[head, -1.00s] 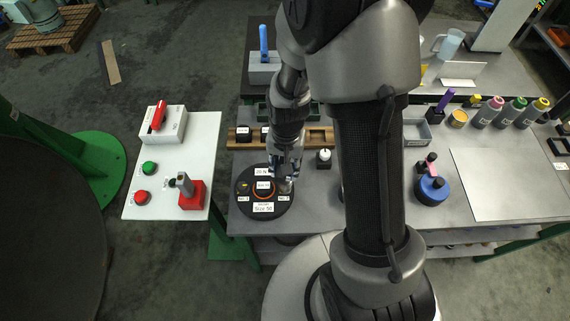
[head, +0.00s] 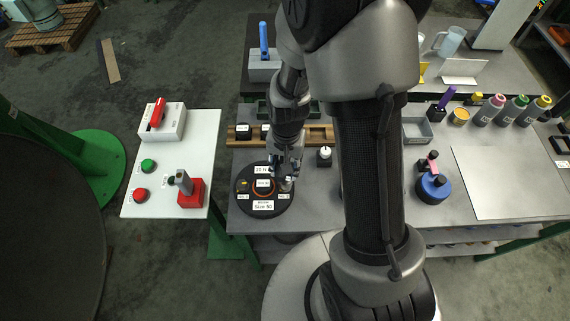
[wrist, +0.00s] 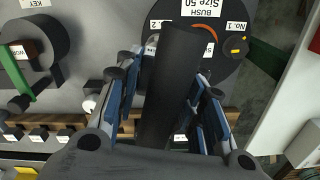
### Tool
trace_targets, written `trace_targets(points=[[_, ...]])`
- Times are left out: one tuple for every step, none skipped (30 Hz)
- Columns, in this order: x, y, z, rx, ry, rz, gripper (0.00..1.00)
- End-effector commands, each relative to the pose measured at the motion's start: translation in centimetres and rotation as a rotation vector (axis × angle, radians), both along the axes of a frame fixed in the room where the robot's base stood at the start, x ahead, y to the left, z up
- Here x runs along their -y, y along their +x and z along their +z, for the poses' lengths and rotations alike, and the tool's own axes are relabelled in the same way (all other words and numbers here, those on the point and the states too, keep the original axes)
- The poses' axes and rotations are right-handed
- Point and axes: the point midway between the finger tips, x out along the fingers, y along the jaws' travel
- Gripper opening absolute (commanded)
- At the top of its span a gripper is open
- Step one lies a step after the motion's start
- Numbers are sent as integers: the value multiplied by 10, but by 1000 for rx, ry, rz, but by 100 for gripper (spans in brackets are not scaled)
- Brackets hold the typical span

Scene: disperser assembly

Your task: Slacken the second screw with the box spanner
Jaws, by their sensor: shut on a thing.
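The black round disperser plate (head: 264,209) lies on the grey bench, with labels reading "BUSH Size 50", "No. 1" and "No. 2". It also shows at the top of the wrist view (wrist: 222,62). My gripper (head: 286,172) is above the plate's right side, by the No. 2 label. In the wrist view my gripper (wrist: 168,78) is shut on the dark, long box spanner (wrist: 172,95). A short grey part of the spanner (head: 286,186) shows below the fingers in the head view. The spanner's far end points at the No. 2 side. The second screw's seat under it is hidden.
A wooden rack (head: 318,134) with black pieces stands behind the plate. A white-topped black piece (head: 324,155) stands close right of my gripper. A white side table (head: 152,202) with buttons and a red stand (head: 191,193) is left, across a gap.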

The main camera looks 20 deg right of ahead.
Motion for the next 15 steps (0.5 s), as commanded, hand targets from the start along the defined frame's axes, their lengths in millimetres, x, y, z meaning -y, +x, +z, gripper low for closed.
trace_targets(points=[[0, 0, -2, 1, 0, 0, 0], [0, 1, -3, 1, 0, 0, 0], [0, 1, -4, 1, 0, 0, 0], [0, 0, -5, 1, 0, 0, 0], [0, 1, -6, 1, 0, 0, 0], [0, 0, -7, 1, 0, 0, 0], [0, 0, -8, 1, 0, 0, 0], [0, 0, -9, 1, 0, 0, 0], [0, 0, -10, 1, 0, 0, 0], [0, 1, -11, 1, 0, 0, 0], [0, 0, -11, 1, 0, 0, 0], [0, 0, -13, 1, 0, 0, 0], [0, 0, -13, 1, 0, 0, 0], [0, 0, -14, 1, 0, 0, 0], [0, 1, -15, 1, 0, 0, 0]])
